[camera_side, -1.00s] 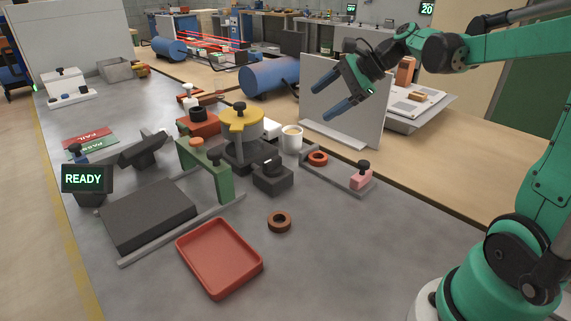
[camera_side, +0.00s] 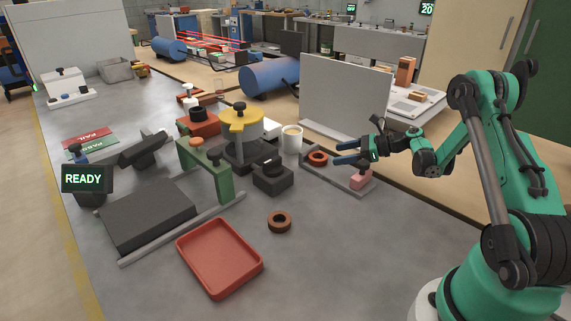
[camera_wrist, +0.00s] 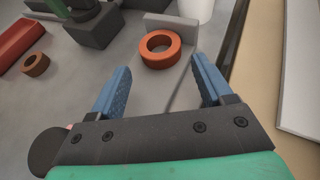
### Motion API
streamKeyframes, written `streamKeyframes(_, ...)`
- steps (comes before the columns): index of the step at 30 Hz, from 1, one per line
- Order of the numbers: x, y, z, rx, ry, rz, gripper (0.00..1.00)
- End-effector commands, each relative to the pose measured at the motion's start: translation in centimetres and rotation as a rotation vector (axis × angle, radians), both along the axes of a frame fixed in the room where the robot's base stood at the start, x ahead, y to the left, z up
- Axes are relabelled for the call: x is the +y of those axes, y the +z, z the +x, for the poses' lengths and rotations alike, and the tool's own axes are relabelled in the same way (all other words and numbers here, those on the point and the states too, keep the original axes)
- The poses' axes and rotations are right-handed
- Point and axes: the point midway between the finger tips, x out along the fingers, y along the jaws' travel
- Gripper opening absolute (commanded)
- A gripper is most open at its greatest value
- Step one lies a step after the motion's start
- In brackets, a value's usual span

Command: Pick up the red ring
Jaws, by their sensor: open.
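The red ring (camera_side: 317,162) is orange-red and lies flat at the left end of a low grey holder (camera_side: 340,181). In the wrist view the red ring (camera_wrist: 160,62) lies just beyond my fingertips, roughly midway between them. My gripper (camera_side: 340,154) has blue fingers, spread apart and empty, pointing left toward the ring. It also shows open in the wrist view (camera_wrist: 160,68). The fingers are not around the ring. Their exact height above the holder is hard to tell.
A pink block with a black knob (camera_side: 361,177) sits at the holder's right end, close under my gripper. A white cup (camera_side: 292,140) stands behind the ring. A brown ring (camera_side: 279,228) and a red tray (camera_side: 219,260) lie nearer the front. A grey upright panel (camera_side: 345,95) stands behind.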

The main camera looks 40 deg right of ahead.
Motion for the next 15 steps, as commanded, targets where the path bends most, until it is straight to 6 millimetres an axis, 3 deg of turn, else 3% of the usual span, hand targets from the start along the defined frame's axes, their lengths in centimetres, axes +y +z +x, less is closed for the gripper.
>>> streamKeyframes(7,1.7,-1.3,2.8,0.000,0.003,-0.001,0.73)
streamKeyframes(15,2.1,-1.7,3.7,0.001,-0.001,-0.001,0.73)
